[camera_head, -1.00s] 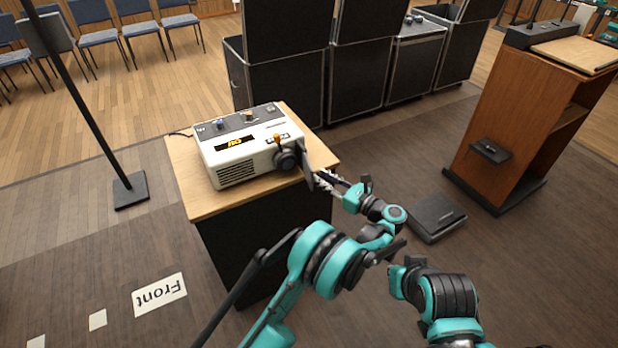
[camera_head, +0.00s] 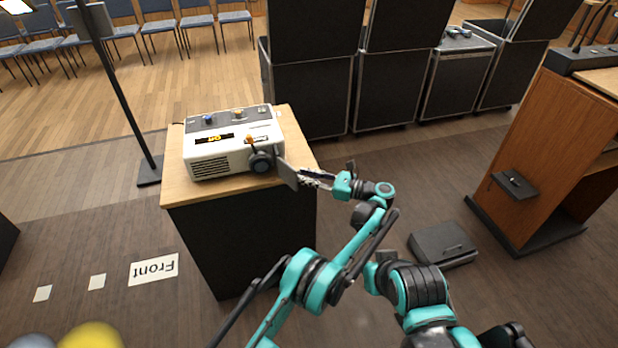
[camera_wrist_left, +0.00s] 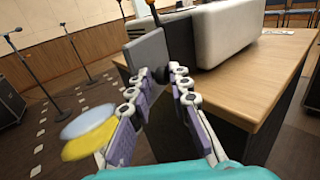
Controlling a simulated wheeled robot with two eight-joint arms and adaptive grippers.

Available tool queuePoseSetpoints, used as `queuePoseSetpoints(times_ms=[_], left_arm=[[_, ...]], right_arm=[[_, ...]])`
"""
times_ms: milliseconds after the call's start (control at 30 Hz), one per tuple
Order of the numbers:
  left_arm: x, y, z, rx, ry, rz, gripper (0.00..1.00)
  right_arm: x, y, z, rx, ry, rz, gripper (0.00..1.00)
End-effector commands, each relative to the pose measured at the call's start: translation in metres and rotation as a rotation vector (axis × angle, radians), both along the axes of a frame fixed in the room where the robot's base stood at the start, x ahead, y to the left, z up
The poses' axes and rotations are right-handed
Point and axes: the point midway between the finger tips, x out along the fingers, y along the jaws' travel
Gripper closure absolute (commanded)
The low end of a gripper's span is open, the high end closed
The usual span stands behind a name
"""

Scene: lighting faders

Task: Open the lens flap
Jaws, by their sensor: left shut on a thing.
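The white projector-like unit (camera_head: 232,145) sits on a wooden-topped stand (camera_head: 190,192). Its round dark lens (camera_head: 262,162) is at its right front corner, with an orange-tipped lever (camera_head: 249,139) above. The flat grey lens flap (camera_head: 288,174) stands out beside the lens, angled away from it. My left gripper (camera_head: 308,178) reaches in from the right and is shut on the flap's edge. In the left wrist view the flap (camera_wrist_left: 147,58) rises at the fingertips (camera_wrist_left: 165,78), and the lens is mostly hidden. My right gripper is not visible; only arm links show.
A wooden lectern (camera_head: 540,155) stands at the right, and a dark box (camera_head: 442,243) lies on the floor. Black cases (camera_head: 310,97) line the back. A stand pole (camera_head: 118,95) is at the left. Yellow (camera_head: 92,336) and grey round shapes are at the bottom left.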

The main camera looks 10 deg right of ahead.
Motion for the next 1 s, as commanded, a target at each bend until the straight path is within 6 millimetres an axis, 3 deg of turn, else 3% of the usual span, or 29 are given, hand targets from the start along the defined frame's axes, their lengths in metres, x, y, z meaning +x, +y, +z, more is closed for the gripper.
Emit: queuePoseSetpoints(times_ms=[33, 400, 433, 500, 1000], left_arm=[[0.0075, 0.0136, 0.0044, 0.006, -0.006, 0.015, 1.0], [0.0076, 0.0137, 0.0045, 0.006, -0.006, 0.016, 1.0], [0.0075, 0.0138, 0.0045, 0.006, -0.006, 0.016, 0.74], [0.0073, 0.0135, 0.0044, 0.006, -0.006, 0.016, 0.6], [0.0072, 0.013, 0.0035, 0.006, -0.004, 0.015, 0.6]], right_arm=[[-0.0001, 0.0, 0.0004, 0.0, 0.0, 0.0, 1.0], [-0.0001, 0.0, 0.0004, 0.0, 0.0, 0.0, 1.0], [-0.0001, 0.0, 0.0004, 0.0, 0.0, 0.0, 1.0], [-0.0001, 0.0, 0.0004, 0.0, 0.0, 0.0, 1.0], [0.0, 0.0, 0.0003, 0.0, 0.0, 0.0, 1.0]])
